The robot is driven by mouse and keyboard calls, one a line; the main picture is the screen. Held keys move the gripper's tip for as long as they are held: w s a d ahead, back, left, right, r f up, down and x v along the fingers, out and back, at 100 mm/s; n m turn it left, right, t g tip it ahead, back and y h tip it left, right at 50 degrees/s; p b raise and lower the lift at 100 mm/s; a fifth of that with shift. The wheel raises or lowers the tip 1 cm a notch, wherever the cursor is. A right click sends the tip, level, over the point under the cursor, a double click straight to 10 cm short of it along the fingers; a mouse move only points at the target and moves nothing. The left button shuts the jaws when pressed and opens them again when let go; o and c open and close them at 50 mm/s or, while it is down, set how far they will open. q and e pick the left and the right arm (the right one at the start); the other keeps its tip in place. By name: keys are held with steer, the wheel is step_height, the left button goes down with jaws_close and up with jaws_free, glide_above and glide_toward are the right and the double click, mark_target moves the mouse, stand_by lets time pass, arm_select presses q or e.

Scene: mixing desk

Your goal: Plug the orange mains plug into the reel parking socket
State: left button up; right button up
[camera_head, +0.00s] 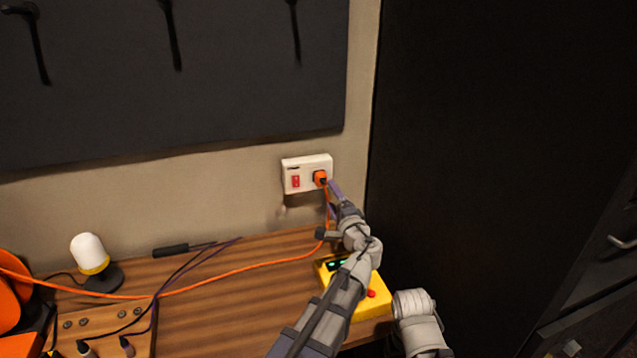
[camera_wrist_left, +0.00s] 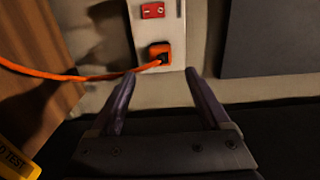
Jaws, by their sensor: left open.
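The orange mains plug (camera_head: 320,177) sits in the white wall socket (camera_head: 307,164), right of a red switch. In the left wrist view the plug (camera_wrist_left: 160,54) shows just beyond the fingertips, with its orange cable leaving to the left. My left gripper (camera_head: 333,188) is open, just in front of and below the plug. In the left wrist view its purple fingers (camera_wrist_left: 160,82) are spread with nothing between them. The orange cable reel (camera_head: 12,293) is cut off at the left edge of the head view; I cannot make out its parking socket. My right gripper is not in view.
The orange cable (camera_head: 240,270) runs across the wooden desk (camera_head: 215,315). A yellow tester (camera_head: 368,301) lies under my left arm. A white-topped lamp (camera_head: 89,256) and a black-handled tool (camera_head: 171,250) are at the back. A dark cabinet (camera_head: 480,130) stands on the right.

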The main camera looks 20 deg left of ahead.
mark_target(323, 182)
arm_select(q)
steer(key=shift+w, duration=0.1)
steer(key=shift+x, duration=4.45)
steer(key=shift+a, duration=0.1)
jaws_close()
steer(key=shift+s, duration=0.25)
steer(key=shift+v, duration=2.95)
steer(key=shift+w, duration=0.15)
